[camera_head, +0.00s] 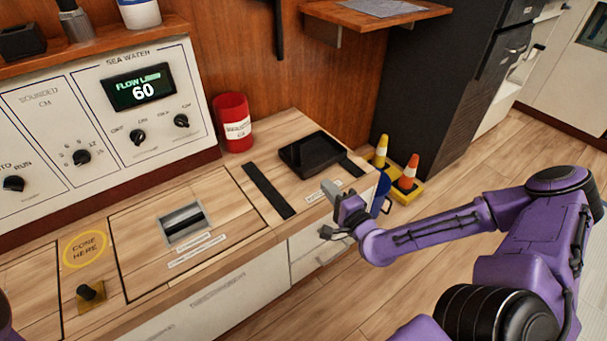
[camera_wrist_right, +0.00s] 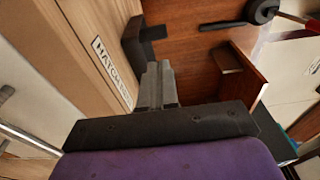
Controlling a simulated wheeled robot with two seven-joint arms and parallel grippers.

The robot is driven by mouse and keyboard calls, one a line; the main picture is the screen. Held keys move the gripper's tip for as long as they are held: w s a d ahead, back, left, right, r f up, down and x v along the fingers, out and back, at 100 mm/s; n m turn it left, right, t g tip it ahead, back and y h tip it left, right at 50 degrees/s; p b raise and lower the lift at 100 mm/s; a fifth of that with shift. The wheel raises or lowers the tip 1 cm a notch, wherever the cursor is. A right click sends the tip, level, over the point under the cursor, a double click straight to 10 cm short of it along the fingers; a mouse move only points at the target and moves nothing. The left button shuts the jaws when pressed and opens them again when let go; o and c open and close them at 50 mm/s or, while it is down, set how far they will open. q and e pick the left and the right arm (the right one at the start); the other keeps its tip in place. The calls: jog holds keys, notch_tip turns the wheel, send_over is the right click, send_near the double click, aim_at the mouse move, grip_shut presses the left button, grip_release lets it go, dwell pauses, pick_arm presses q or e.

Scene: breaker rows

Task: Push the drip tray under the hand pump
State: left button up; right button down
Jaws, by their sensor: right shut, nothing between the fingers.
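The drip tray appears to be the shallow black tray (camera_head: 310,153) on the wooden counter, lying flat across two dark strips. My right gripper (camera_head: 331,189) is shut and empty, at the counter's front edge, in front of the tray and apart from it in the head view. In the right wrist view, the shut fingers (camera_wrist_right: 157,85) point toward a dark piece (camera_wrist_right: 138,42) that seems to be the tray. I cannot clearly identify a hand pump in either view. My left gripper is out of view.
A red can (camera_head: 233,122) stands at the back of the counter, left of the tray. Two striped cones (camera_head: 408,175) (camera_head: 381,152) stand at the right, beside a dark cabinet (camera_head: 440,75). A recessed black handle (camera_head: 184,220) lies left. Bare counter (camera_head: 222,183) separates it from the strips.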

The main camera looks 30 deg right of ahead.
aim_at(298, 152)
jog(key=w+b, duration=0.2)
jog(key=w, duration=0.4)
jog(key=w+b, duration=0.3)
jog(key=w, duration=0.3)
jog(key=shift+w+d, duration=0.2)
jog(key=shift+w, duration=0.05)
jog(key=shift+w+r, duration=0.1)
jog(key=shift+w, duration=0.5)
